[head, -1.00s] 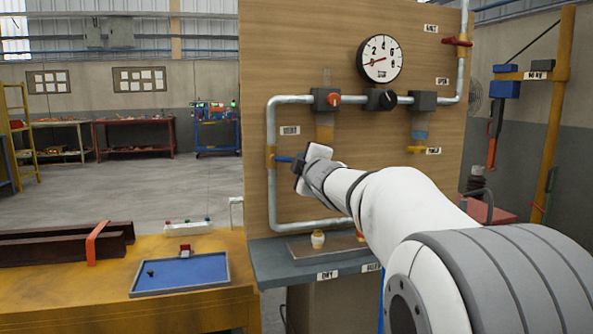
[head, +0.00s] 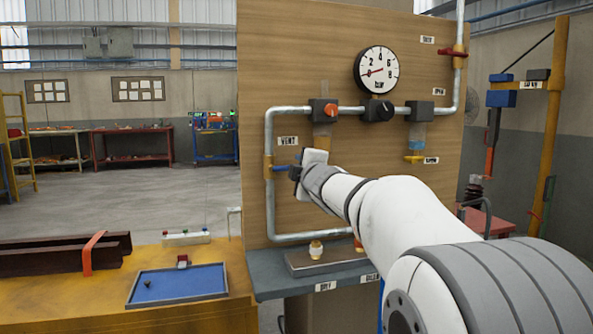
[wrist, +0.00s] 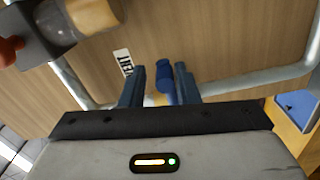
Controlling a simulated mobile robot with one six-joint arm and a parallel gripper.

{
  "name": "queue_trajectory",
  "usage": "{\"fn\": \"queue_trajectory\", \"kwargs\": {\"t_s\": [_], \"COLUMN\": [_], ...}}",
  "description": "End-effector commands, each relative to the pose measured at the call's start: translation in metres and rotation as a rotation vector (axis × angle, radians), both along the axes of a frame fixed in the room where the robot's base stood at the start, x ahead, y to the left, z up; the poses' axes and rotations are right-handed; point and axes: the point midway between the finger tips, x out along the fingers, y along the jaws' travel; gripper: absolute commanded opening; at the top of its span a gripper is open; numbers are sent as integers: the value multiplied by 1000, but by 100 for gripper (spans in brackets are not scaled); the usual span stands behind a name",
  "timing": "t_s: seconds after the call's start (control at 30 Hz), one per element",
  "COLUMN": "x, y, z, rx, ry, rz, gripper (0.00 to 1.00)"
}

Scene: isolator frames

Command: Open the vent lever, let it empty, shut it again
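The vent lever (head: 281,169) is a blue handle lying level, pointing right from a yellow valve body (head: 268,167) on the left pipe. A VENT label (head: 287,141) is above it. My gripper (wrist: 160,74) is at the lever's end. In the wrist view the lever (wrist: 164,80) stands between my two blue fingers, with narrow gaps on both sides, so the gripper looks open around it. The gauge (head: 377,70) has its red needle near the low end of the scale.
A grey shelf (head: 265,271) juts out below. A blue tray (head: 178,285) lies on the yellow bench.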

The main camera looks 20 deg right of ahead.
Motion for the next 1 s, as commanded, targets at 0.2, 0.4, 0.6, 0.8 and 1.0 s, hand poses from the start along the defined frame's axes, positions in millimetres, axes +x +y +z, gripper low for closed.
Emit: {"fn": "queue_trajectory", "kwargs": {"t_s": [0.2, 0.4, 0.6, 0.8, 1.0], "x": [0, -3, -31, -61, -76], "y": [0, -1, -1, -1, -1], "z": [-2, -3, -2, -1, -3], "rx": [-1, -1, -1, -1, 0], "ry": [4, 5, 6, 4, 5], "rz": [-1, -2, -4, -2, -2], "gripper": [38, 38, 38, 38, 38]}}
